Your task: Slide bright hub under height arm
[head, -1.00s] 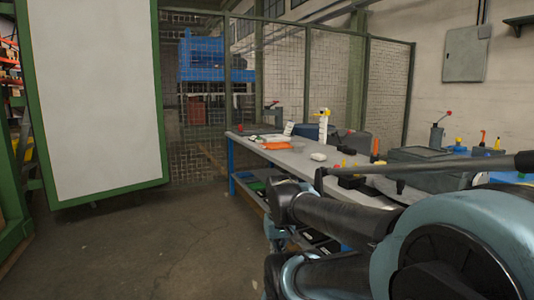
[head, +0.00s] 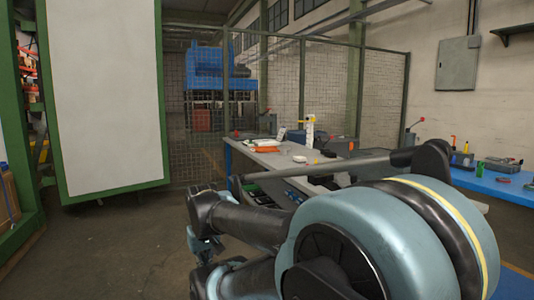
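A white upright stand with a yellow part near its top (head: 310,131) is on the grey-topped workbench (head: 262,159); it looks like the height gauge, but its arm is too small to make out. A small pale rounded object (head: 299,158) lies on the bench in front of it; I cannot tell if it is the bright hub. My arm fills the lower right and hides the near part of the bench. The end of my arm, with my gripper (head: 203,246), shows at the lower middle left, off the bench and apart from both objects. Its fingers are not clear.
A blue bench (head: 488,180) with tools stands at the right. A green-framed white panel (head: 105,95) stands at the left, and mesh fencing (head: 285,85) behind. The floor (head: 120,240) at left is clear.

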